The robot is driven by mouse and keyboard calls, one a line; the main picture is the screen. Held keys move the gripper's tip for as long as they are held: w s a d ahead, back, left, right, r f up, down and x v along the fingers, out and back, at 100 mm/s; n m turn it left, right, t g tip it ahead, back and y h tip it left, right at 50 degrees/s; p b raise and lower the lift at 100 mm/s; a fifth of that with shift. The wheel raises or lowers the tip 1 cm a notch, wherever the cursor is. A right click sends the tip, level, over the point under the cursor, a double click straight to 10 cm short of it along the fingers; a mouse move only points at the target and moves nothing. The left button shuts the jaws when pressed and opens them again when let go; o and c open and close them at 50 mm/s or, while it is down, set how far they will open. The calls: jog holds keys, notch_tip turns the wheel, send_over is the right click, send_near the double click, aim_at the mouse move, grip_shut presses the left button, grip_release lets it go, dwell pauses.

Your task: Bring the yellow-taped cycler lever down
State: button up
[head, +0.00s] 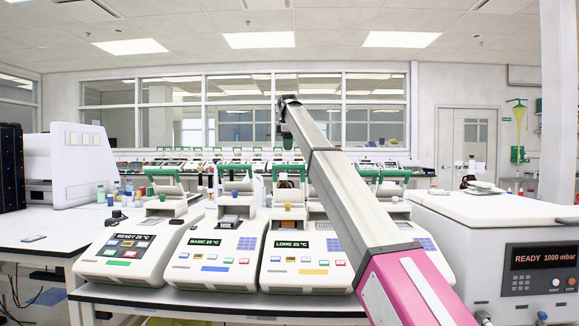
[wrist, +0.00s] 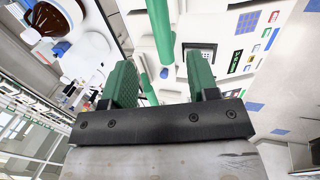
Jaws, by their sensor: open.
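The yellow-taped cycler is the white unit reading LONG 25 °C (head: 292,245), with a yellow strip (head: 314,271) low on its front. Its green-handled lever (head: 289,167) stands raised at the back, partly behind my arm. My gripper (wrist: 160,80) has green fingers spread apart in the wrist view, with nothing clearly held. A green handle bar (wrist: 160,28) lies beyond and between the fingers; I cannot tell whose lever it is.
A READY cycler (head: 130,248) with green tape and a BASIC cycler (head: 212,245) with blue tape stand to the left, levers raised. Another cycler (head: 436,258) is mostly behind my arm. A white box reading 1000 mbar (head: 480,228) stands at right.

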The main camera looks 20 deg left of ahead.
aim_at(289, 165)
jog(key=x, duration=0.9)
jog(key=shift+w+f, duration=0.1)
jog(key=shift+f, duration=0.3)
grip_shut()
jog(key=shift+s+d+f+t, duration=0.1)
jog(key=shift+s+d+t, duration=0.15)
jog(key=shift+s, duration=0.5)
jog(key=s+d+f+t+y, duration=0.1)
jog(key=s+d+f+t, duration=0.1)
jog(key=s+f+t, duration=0.35)
jog(key=s+f+t+y, duration=0.1)
jog(key=s+f+t, duration=0.2)
jog(key=f, duration=0.3)
jog(key=s+d+f+t+y, duration=0.1)
jog(key=s+f+t, duration=0.3)
jog(key=s+f, duration=0.1)
jog(key=shift+s+d+f+t, duration=0.15)
jog(key=shift+s+f+t, duration=0.2)
jog(key=shift+f, duration=0.5)
